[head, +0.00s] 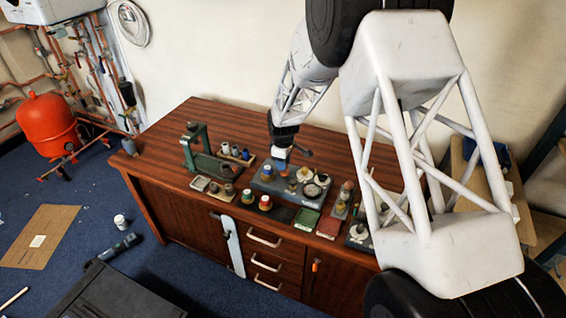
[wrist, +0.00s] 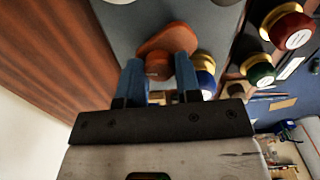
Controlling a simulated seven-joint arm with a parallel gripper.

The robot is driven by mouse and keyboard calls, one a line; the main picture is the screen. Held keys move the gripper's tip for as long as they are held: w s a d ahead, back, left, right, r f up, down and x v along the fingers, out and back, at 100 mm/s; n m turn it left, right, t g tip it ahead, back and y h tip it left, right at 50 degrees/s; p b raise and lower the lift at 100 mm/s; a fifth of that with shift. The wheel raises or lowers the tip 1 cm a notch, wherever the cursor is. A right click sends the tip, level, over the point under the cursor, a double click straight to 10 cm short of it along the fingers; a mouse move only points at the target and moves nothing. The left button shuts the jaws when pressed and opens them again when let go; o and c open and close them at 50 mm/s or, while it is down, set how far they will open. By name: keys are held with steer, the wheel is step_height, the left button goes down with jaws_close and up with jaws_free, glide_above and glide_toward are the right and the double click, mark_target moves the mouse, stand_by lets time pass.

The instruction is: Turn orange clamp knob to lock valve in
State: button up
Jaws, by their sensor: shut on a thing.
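The orange clamp knob (wrist: 168,40) shows in the wrist view, with a wide upper part and a rounded end between the fingers. My gripper (wrist: 159,74) has its two blue fingers shut on this knob, one on each side. In the head view my gripper (head: 281,158) points down over the grey fixture block (head: 262,184) on the bench; the knob is too small there to make out well. A brass and blue valve-like part (wrist: 205,78) stands just right of the fingers in the wrist view, partly hidden by the right finger.
Brass parts with red (wrist: 287,25) and green (wrist: 258,72) caps stand to the right in the wrist view. A green press-like stand (head: 196,150) is on the left of the wooden bench (head: 165,125). Small trays and parts crowd the bench front; its back left is clear.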

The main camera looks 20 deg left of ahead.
steer(key=m, duration=0.8)
steer(key=shift+m, duration=0.4)
steer(key=m, duration=0.4)
steer(key=shift+m, duration=1.8)
steer(key=o, duration=0.9)
